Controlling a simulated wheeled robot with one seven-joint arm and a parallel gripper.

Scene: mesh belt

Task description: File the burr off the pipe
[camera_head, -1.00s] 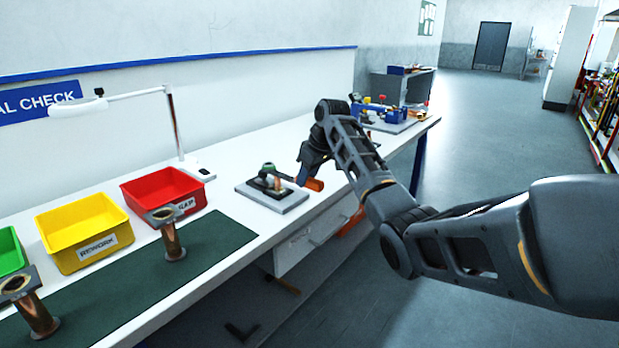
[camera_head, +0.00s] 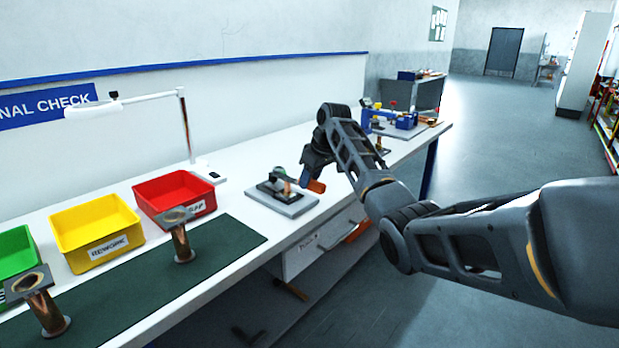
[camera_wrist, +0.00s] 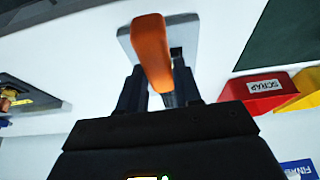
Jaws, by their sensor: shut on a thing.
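My gripper (camera_head: 305,180) reaches over the bench and is shut on an orange handle (camera_head: 317,186), likely the file's. In the wrist view the orange handle (camera_wrist: 152,52) sits between the two fingers (camera_wrist: 157,90); a dark shaft shows behind it. A grey plate (camera_head: 290,203) with a dark clamp-like holder (camera_head: 268,187) lies on the bench just left of my gripper; the plate also shows in the wrist view (camera_wrist: 124,36). A short copper-coloured piece with a green end (camera_head: 279,173) is in the holder. The burr is too small to make out.
Red (camera_head: 150,198), yellow (camera_head: 66,231) and green (camera_head: 12,257) bins stand on the left. Two flanged copper-coloured pipes (camera_head: 181,243) (camera_head: 50,314) stand on or by the green mat (camera_head: 225,240). A white lamp (camera_head: 187,130) stands behind. Another fixture (camera_head: 400,122) is farther along the bench.

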